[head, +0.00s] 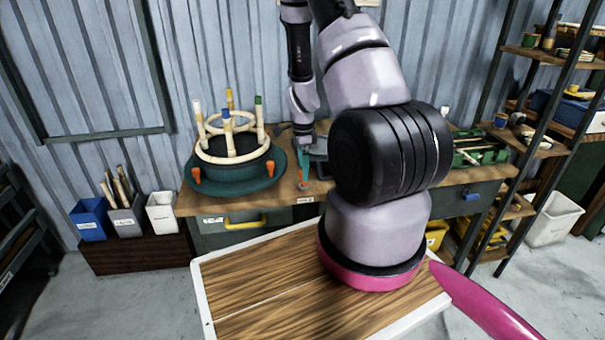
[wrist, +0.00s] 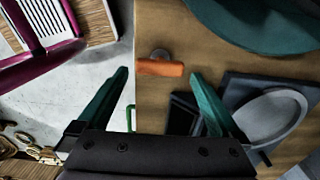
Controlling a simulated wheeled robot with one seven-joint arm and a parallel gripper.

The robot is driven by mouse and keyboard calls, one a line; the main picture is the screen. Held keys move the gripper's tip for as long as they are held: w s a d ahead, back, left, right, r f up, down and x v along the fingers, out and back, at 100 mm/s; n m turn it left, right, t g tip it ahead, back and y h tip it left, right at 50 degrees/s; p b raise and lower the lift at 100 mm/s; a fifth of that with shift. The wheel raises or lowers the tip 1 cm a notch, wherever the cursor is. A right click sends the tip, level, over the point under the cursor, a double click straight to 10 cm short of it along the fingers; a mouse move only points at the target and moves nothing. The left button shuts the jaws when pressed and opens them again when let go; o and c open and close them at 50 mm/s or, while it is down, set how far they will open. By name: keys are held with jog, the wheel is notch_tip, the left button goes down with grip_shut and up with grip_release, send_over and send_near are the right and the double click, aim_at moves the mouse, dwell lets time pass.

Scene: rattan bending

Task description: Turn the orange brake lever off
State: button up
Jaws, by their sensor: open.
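The orange brake lever (wrist: 160,68) shows in the wrist view as a short bar lying crosswise by a round grey pivot on the brown wooden bench top. My gripper (wrist: 160,75) is open, with one teal finger on each side of the lever in that view. Nothing is held, and I cannot tell how far the fingertips are above the lever. In the head view my gripper (head: 303,162) points down over the bench beside the green turntable (head: 225,183). A small orange piece, apparently the lever (head: 302,184), shows just below it.
The turntable carries a rattan ring frame with several posts and orange clamps (head: 270,168). A dark tray with a grey round dish (wrist: 272,118) lies right of the lever in the wrist view. A green toolbox (head: 482,152) stands at the bench's right. Shelving stands far right.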

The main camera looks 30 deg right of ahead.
jog(key=shift+f, duration=1.4)
jog(key=c, duration=1.1)
